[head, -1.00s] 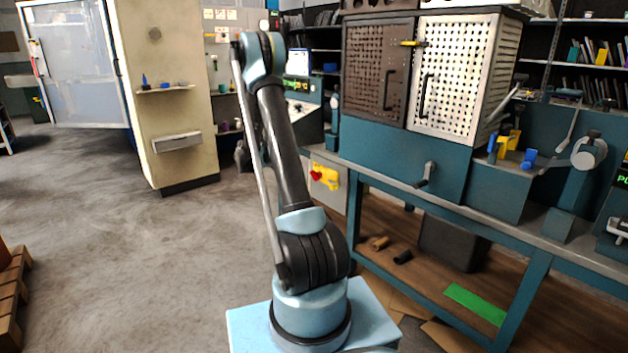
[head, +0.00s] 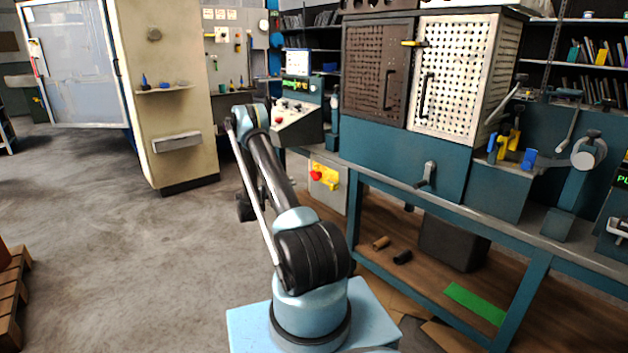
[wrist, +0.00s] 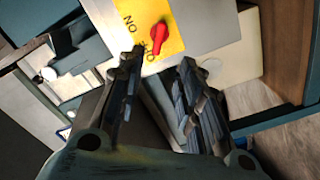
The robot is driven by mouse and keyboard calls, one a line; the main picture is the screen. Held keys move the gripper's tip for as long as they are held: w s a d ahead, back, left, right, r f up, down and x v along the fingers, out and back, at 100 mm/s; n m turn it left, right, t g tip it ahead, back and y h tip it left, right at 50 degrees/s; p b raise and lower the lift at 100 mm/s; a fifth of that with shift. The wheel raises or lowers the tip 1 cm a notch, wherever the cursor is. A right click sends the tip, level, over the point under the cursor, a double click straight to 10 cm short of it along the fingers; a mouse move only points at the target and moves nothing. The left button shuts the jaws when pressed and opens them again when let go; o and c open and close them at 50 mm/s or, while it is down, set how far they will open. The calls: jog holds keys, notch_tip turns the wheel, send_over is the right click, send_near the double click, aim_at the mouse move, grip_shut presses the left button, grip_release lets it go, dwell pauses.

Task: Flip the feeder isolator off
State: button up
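The feeder isolator is a red handle (head: 316,176) on a yellow plate (head: 329,180), on a pale box under the left end of the bench. In the wrist view the red handle (wrist: 157,36) stands on the yellow plate (wrist: 175,20), top centre. "ON" lettering shows rotated at the plate's left; the handle partly covers other lettering at its lower edge. My gripper (wrist: 160,66) is open and empty, its fingers pointing toward the plate. The handle appears just beyond the gap between the fingertips, apart from them. In the head view my gripper is mostly hidden behind my arm.
The teal workbench (head: 448,212) with a perforated cabinet (head: 462,75) is right of my arm. A control console (head: 298,118) stands behind the arm. A cream cabinet (head: 172,90) is at left.

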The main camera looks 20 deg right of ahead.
aim_at(314, 176)
jog(key=x, duration=1.7)
jog(key=shift+c, duration=0.3)
grip_shut()
